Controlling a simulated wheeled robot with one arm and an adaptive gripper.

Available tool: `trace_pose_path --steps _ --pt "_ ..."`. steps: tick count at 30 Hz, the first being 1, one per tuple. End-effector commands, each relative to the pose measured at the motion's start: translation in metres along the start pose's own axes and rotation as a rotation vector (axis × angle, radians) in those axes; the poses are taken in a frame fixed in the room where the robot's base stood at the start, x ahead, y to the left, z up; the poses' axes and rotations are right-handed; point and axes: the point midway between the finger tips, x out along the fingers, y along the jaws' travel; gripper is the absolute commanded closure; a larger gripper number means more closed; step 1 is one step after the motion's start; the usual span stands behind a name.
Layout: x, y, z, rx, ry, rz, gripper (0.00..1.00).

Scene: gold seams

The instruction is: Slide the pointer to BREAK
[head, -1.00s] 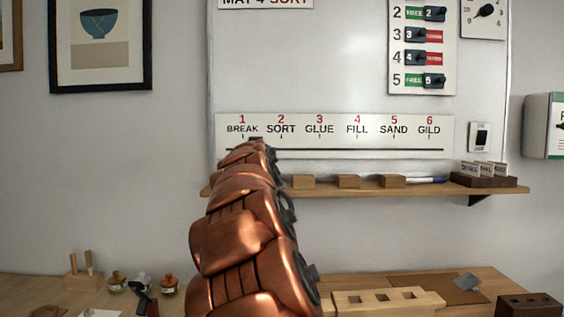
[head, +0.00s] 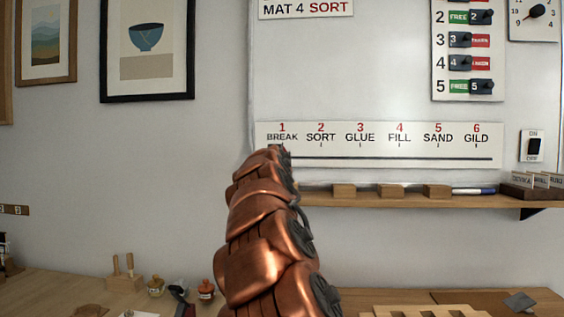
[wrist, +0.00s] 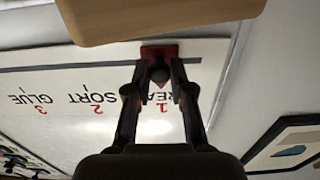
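The strip (head: 375,133) on the whiteboard has a dark slot and the labels BREAK, SORT, GLUE, FILL, SAND and GILD. The red pointer (wrist: 148,52) with a dark knob (wrist: 160,73) shows in the wrist view at the BREAK label, marked 1. That view is upside down. My gripper (wrist: 160,66) has one finger on each side of the knob, with small gaps showing, so it looks open around it. In the head view my copper arm reaches up to the BREAK end and hides the pointer and fingertips.
A wooden shelf (head: 400,200) with several blocks and a pen runs just below the strip; it is close in the wrist view (wrist: 160,20). Above are red and green slider switches (head: 468,50). A workbench (head: 60,290) with small jars lies below. Framed pictures (head: 147,45) hang at left.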

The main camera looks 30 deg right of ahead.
Motion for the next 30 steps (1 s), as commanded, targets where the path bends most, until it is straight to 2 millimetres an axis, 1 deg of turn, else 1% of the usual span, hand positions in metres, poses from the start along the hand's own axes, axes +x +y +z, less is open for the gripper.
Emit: trace_pose_path --steps 1,6,7,15,19,23,30 --pt "-0.001 -0.005 -0.003 -0.001 0.008 -0.009 0.73" --pt "-0.001 -0.004 -0.003 -0.001 0.007 -0.007 0.56" --pt "-0.001 -0.003 -0.003 -0.001 0.006 -0.006 0.54" --pt "0.000 0.000 -0.002 -0.001 0.004 -0.001 0.54" --pt "-0.004 -0.001 -0.002 -0.001 0.004 -0.001 0.54" --pt "-0.014 -0.001 -0.002 -0.002 0.005 -0.001 0.54" --pt "-0.043 -0.002 -0.003 -0.002 0.007 -0.003 0.54"
